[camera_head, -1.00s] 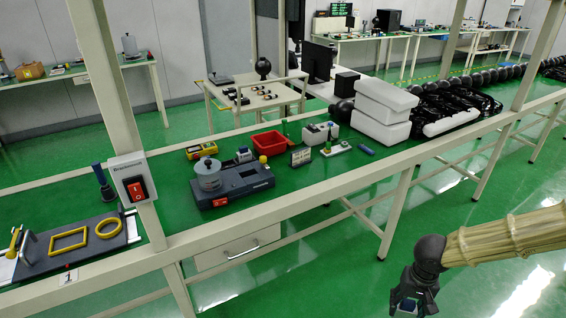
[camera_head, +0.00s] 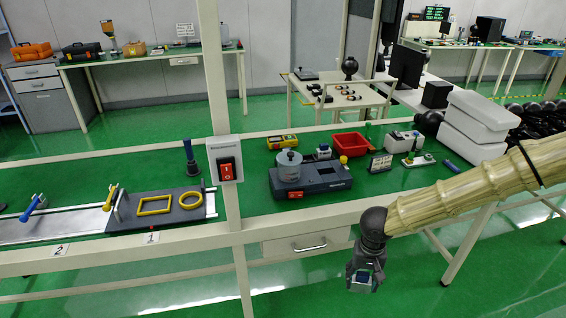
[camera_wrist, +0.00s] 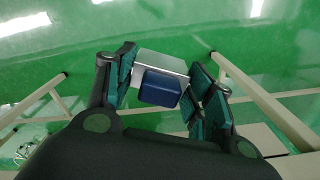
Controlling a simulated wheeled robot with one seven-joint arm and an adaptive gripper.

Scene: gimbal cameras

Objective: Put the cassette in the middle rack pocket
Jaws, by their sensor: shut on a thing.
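My gripper (camera_head: 364,284) hangs low in front of the workbench, over the green floor. It is shut on a small silver block with a dark blue face, which looks like the cassette (camera_head: 362,277). In the wrist view the silver-and-blue cassette (camera_wrist: 160,78) sits between the two teal-padded fingers, clear of everything else, with the floor beyond it. A small dark-and-white upright piece (camera_head: 380,163) stands on the bench by the red bin; it is too small to tell whether it is the rack. I cannot pick out a middle pocket.
The bench's pale front rail (camera_head: 330,217) and a drawer (camera_head: 306,244) lie behind my gripper. A pale post with a red switch box (camera_head: 226,171) rises left of a dark device (camera_head: 310,178). A red bin (camera_head: 351,144) and white boxes (camera_head: 474,127) stand farther right. Floor around the gripper is free.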

